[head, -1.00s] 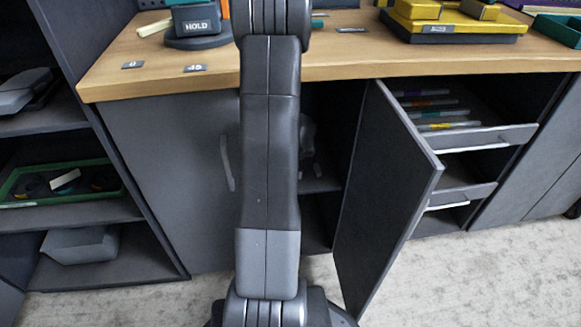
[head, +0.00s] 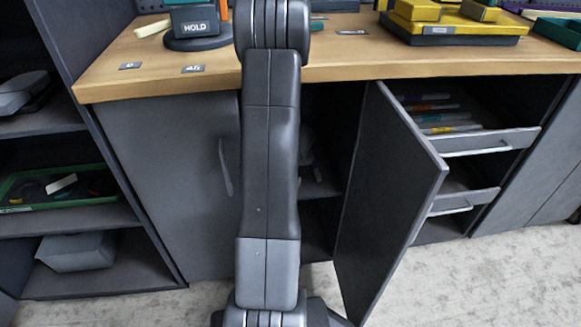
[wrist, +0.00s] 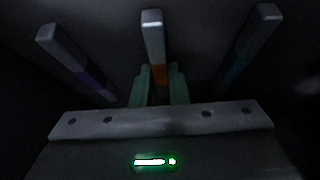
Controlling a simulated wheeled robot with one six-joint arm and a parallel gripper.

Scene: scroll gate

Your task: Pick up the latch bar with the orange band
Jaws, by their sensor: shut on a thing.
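In the wrist view, the latch bar with the orange band (wrist: 153,35) is a pale grey bar at the centre, its orange band low near my fingers. My gripper (wrist: 161,82) has green fingers on either side of this bar and is shut on it. A bar with a purple band (wrist: 75,62) stands to the left and one with a teal band (wrist: 250,45) to the right, both clear of the fingers. The surroundings there are dark, so what the bars rest on is unclear. In the head view my gripper is hidden.
An open cabinet door (head: 388,200) juts out right of my arm. Beyond it, an open drawer (head: 490,141) holds several thin bars with coloured bands. The wooden worktop (head: 215,85) carries a HOLD device (head: 195,28) and yellow boxes (head: 450,25). Shelves (head: 75,215) stand left.

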